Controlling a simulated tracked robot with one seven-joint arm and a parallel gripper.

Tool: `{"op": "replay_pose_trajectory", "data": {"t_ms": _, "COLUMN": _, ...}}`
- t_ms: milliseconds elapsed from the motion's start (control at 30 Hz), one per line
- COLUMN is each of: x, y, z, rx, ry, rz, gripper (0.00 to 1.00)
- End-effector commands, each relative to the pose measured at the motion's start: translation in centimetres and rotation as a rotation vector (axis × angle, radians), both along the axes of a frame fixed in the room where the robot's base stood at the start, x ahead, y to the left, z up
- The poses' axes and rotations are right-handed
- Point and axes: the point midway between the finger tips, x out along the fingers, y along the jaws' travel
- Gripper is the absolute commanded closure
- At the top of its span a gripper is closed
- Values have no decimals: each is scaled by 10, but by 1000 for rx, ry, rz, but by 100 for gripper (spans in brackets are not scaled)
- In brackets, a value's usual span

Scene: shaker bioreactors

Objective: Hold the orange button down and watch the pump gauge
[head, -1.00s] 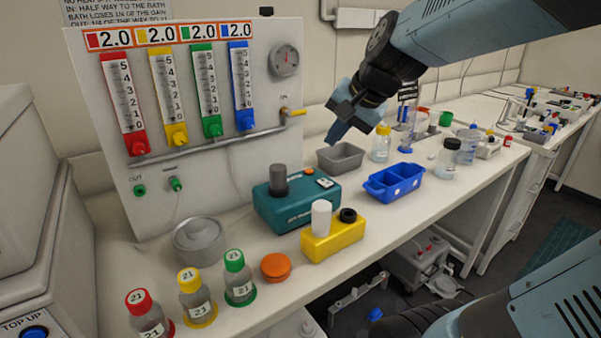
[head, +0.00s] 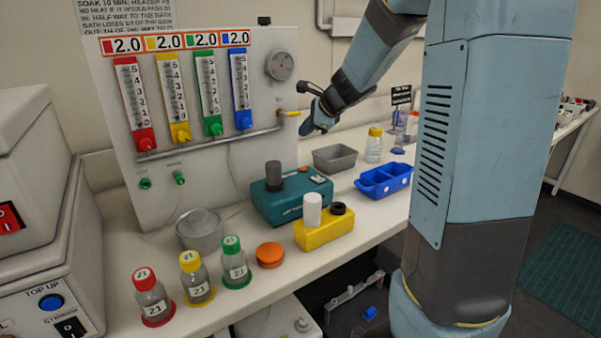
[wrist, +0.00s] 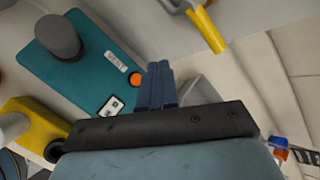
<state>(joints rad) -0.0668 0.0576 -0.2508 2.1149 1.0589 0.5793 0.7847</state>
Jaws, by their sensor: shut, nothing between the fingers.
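The teal pump box (head: 291,203) with a dark grey cylinder on top stands on the bench below the panel. Its small orange button (wrist: 135,79) shows in the wrist view between two white labels; it also shows, tiny, in the head view (head: 318,179). My gripper (wrist: 160,72) is shut and empty, its fingertips just right of the button in the wrist view and apart from it. In the head view my gripper (head: 308,130) hangs above the bench near the pump's back right. A round dial gauge (head: 280,65) is on the panel; its reading is too small to tell.
A yellow-handled valve (head: 290,113) juts from the panel close to my gripper. A grey tray (head: 335,158), blue tray (head: 385,180) and yellow block (head: 325,229) stand near the pump. Several capped bottles and an orange lid (head: 269,255) are at the front left.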

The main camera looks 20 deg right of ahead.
Motion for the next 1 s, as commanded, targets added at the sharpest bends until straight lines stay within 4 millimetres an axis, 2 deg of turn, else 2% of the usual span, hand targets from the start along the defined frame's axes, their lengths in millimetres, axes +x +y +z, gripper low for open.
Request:
{"op": "replay_pose_trajectory", "data": {"t_ms": 200, "x": 13, "y": -2, "z": -7, "rx": 37, "ry": 15, "rz": -54, "gripper": 100}}
{"op": "replay_pose_trajectory", "data": {"t_ms": 667, "x": 13, "y": 0, "z": -11, "rx": 38, "ry": 17, "rz": -52, "gripper": 100}}
{"op": "replay_pose_trajectory", "data": {"t_ms": 1000, "x": 13, "y": 0, "z": -47, "rx": 39, "ry": 19, "rz": -53, "gripper": 100}}
